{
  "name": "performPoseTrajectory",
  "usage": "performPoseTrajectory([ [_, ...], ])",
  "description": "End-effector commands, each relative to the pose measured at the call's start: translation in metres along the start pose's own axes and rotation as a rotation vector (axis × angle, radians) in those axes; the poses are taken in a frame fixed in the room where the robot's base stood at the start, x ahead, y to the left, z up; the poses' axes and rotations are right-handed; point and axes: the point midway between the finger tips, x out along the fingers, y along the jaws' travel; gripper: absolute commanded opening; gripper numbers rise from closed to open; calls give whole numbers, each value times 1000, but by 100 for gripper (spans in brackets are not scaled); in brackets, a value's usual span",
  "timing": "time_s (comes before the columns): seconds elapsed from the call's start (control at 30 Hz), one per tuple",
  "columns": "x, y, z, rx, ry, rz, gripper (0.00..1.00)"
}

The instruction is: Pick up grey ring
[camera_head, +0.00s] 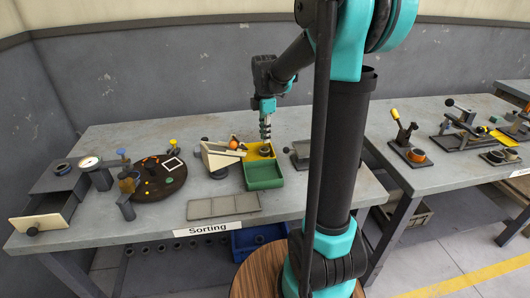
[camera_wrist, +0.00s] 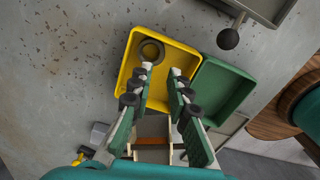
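The grey ring (camera_wrist: 152,42) is dark and lies in the yellow bin (camera_wrist: 186,52), near one corner in the wrist view. In the head view the ring (camera_head: 265,150) shows small inside the yellow bin (camera_head: 252,156), below my fingertips. My gripper (camera_wrist: 161,70) is open and empty, its two fingers pointing down over the bin. In the wrist view the ring lies just past the left fingertip and is not between the fingers. In the head view my gripper (camera_head: 266,135) is over the bin; its exact height above the ring is hard to tell.
A green bin (camera_head: 263,183) adjoins the yellow one. A pale sloped chute (camera_head: 218,156) stands on its left, and a grey device (camera_head: 300,155) on its right. A round dark tray (camera_head: 160,177) with small parts is farther left. Clear tabletop lies behind the bins.

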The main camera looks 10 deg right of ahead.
Motion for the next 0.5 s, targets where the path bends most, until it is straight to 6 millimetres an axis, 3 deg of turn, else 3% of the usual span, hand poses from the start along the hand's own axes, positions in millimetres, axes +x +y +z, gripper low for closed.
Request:
performPoseTrajectory([
  [0.33, 27, 0, 2, 1, 0, 0, 18],
  [0.5, 51, -2, 6, 2, 0, 0, 18],
])
